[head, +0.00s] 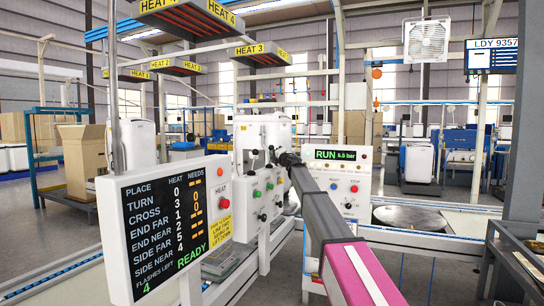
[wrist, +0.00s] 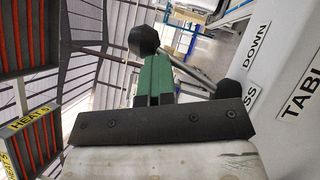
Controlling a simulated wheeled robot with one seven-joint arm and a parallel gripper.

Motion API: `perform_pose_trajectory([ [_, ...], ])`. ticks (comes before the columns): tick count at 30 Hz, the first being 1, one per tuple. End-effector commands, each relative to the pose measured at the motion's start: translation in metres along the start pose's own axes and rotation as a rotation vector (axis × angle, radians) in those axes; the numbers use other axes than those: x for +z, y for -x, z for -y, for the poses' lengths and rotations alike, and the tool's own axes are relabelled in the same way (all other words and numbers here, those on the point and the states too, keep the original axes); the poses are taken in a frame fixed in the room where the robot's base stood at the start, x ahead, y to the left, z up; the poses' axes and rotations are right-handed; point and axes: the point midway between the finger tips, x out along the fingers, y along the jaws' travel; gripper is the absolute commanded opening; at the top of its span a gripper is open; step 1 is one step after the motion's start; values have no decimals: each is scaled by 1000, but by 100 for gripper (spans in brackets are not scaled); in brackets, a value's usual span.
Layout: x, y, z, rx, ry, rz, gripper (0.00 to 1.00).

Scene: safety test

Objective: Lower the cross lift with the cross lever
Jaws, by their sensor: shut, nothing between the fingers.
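My gripper (wrist: 153,68) is shut and empty; its green fingers lie together in the wrist view. A black lever knob (wrist: 143,40) on a thin rod shows just past the fingertips; I cannot tell whether they touch. A second black knob (wrist: 228,88) is to the right, close to the white panel (wrist: 285,60). The panel's printing reads "DOWN", "TABLE" and a part-hidden word ending in "SS". Which knob is the cross lever is unclear. In the head view my arm reaches to the levers (head: 254,154) above the lever console (head: 240,214). The cross lift cannot be made out.
A status board (head: 165,230) at left reads "READY". A control box (head: 343,170) reading "RUN" stands behind my arm. A round plate (head: 410,217) lies on the conveyor at right. A grey post (head: 520,130) stands at the right. Heater panels (head: 260,52) hang overhead.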

Motion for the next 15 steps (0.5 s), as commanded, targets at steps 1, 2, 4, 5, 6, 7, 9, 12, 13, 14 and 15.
perform_pose_trajectory([
  [1,6,-12,-10,15,-2,1,0],
  [2,7,-12,-10,15,-2,1,0],
  [4,8,-14,-9,15,-2,1,0],
  [5,8,-14,-8,15,-3,0,0],
  [6,9,-15,-8,15,-3,0,0],
  [7,9,-15,-8,16,-3,0,0],
  [9,9,-16,-8,16,-3,-1,0],
  [12,9,-16,-8,16,-3,-2,0],
  [13,9,-16,-8,16,-3,-2,0],
  [14,8,-17,-8,16,-3,-2,0],
  [15,8,-17,-8,16,-3,-2,0],
])
